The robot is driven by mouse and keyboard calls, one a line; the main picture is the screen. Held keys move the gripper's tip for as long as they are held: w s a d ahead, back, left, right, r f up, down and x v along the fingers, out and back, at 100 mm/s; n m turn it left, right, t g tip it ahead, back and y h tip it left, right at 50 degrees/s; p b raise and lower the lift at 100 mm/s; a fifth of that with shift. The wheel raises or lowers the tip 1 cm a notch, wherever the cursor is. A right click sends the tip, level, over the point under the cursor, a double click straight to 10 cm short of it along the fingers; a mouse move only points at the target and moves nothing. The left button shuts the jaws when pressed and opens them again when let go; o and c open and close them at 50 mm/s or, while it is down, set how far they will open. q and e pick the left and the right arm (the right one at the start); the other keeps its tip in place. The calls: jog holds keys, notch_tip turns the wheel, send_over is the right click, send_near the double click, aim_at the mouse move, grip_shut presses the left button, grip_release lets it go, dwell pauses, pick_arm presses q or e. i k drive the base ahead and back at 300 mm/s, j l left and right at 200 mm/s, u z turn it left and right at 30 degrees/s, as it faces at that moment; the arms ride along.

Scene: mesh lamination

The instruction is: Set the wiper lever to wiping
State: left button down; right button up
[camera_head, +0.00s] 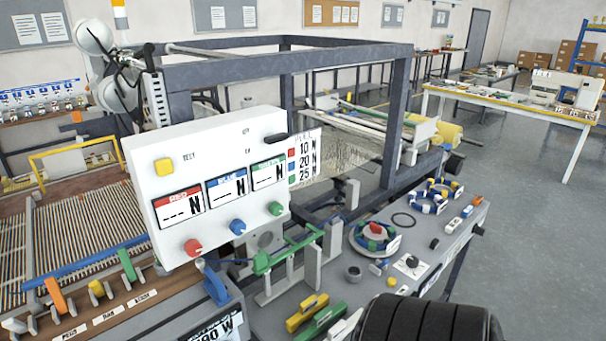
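Several levers are in view, and I cannot tell from the lettering which one is the wiper lever. A blue lever (214,285) stands at the right end of the brown lever board, near a partly cut-off plate. Orange (56,297), yellow (98,289) and green (130,266) levers stand tilted along the brown board (135,300), with small white labels in front of them. A green handle-like bar (288,249) lies across grey uprights to the right of the blue lever. Neither of my grippers is in view.
A white panel (222,152) with three displays and red, blue and green knobs rises behind the levers. A grey bench (385,283) on the right carries rings, knobs and coloured blocks. A black ribbed round shape (425,320) covers the bottom right. Floor is clear at far right.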

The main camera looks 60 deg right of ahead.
aim_at(384, 263)
jog(key=z, duration=2.55)
jog(key=i+l, duration=0.15)
jog(key=l, duration=0.25)
jog(key=i+l+u, duration=0.1)
jog(key=l, duration=0.25)
jog(key=i+l, duration=0.15)
jog(key=l, duration=0.25)
jog(key=i+l, duration=0.15)
jog(key=l, duration=0.25)
jog(key=i+l+u, duration=0.1)
jog(key=l, duration=0.3)
